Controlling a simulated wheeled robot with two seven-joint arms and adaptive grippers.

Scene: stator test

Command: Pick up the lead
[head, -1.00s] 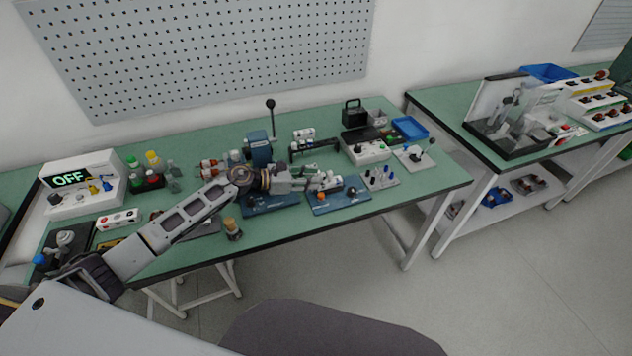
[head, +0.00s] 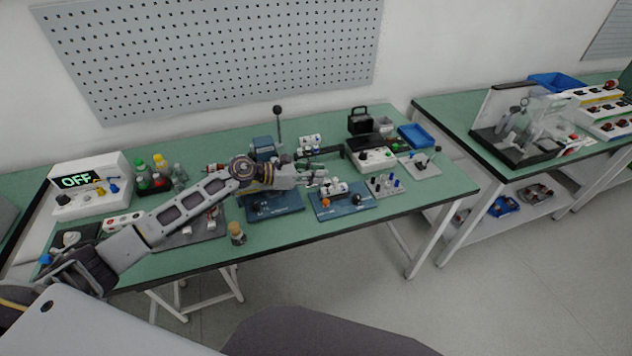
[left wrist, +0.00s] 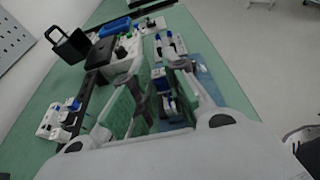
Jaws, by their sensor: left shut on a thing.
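My left gripper (head: 318,178) reaches in from the left and hangs just above the left back of a blue base plate (head: 343,203) with small white and orange parts. The left wrist view shows its two fingers (left wrist: 161,76) close together over the plate (left wrist: 208,75), with small blue and white parts (left wrist: 165,102) behind them. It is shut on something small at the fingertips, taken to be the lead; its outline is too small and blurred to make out. My right gripper is not in view.
Left of it stands a blue machine (head: 263,150) with a tall black-knobbed lever. To the right are a white box (head: 372,160), a plate of blue-tipped posts (head: 384,186) and a blue tray (head: 415,135). A small brown-topped item (head: 237,233) stands near the front edge.

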